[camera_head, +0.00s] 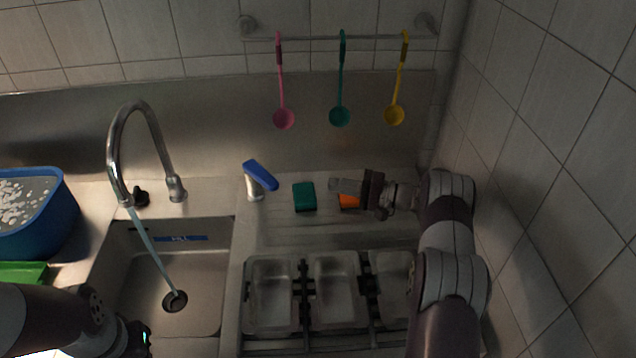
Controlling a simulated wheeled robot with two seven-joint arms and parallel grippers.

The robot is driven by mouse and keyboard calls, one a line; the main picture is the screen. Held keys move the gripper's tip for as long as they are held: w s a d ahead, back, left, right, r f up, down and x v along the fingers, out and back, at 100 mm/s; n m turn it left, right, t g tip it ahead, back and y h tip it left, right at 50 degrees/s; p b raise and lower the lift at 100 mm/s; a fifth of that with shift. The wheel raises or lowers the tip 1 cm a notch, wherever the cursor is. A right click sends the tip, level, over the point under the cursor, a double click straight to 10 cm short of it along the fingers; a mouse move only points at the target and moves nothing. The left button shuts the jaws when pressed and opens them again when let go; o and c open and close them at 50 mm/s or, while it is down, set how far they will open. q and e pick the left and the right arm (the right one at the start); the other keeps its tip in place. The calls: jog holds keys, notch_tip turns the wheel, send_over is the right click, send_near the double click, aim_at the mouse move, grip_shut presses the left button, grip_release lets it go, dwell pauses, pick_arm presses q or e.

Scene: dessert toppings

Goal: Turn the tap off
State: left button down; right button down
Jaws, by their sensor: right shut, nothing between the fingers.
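The tap's curved metal spout (128,108) stands behind the sink (205,262). A stream of water (150,251) runs from it to the drain. A lever with a blue handle (261,175) on a short pale post stands to the right of the sink, its handle tilted. My right gripper (336,185) is shut and empty. It points left toward the blue handle, with a clear gap between them. My left arm reaches in at the bottom left; its gripper (137,340) is partly cut off by the frame's edge, and its fingers cannot be made out.
A green sponge (304,196) lies between the lever and my right gripper. Metal trays (270,294) stand in front. Pink, green and yellow ladles (340,116) hang behind. A blue tub (50,220) is at left; a tiled wall at right.

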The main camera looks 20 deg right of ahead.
jog(key=p+x, duration=0.1)
jog(key=x, duration=0.6)
jog(key=shift+w+a+p, duration=0.2)
jog(key=shift+a+p, duration=0.15)
jog(key=shift+p, duration=0.05)
jog(key=a+p, duration=0.2)
jog(key=a, duration=0.1)
jog(key=shift+a+r, duration=0.1)
jog(key=shift+a, duration=0.15)
jog(key=shift+s+a, duration=0.15)
jog(key=shift+a, duration=0.35)
jog(key=s+a+m+t+h+p, duration=0.1)
jog(key=s+a, duration=0.2)
jog(key=a, duration=0.5)
jog(key=shift+m+t+h+p, duration=0.3)
jog(key=shift+t, duration=0.1)
jog(key=shift+a, duration=0.1)
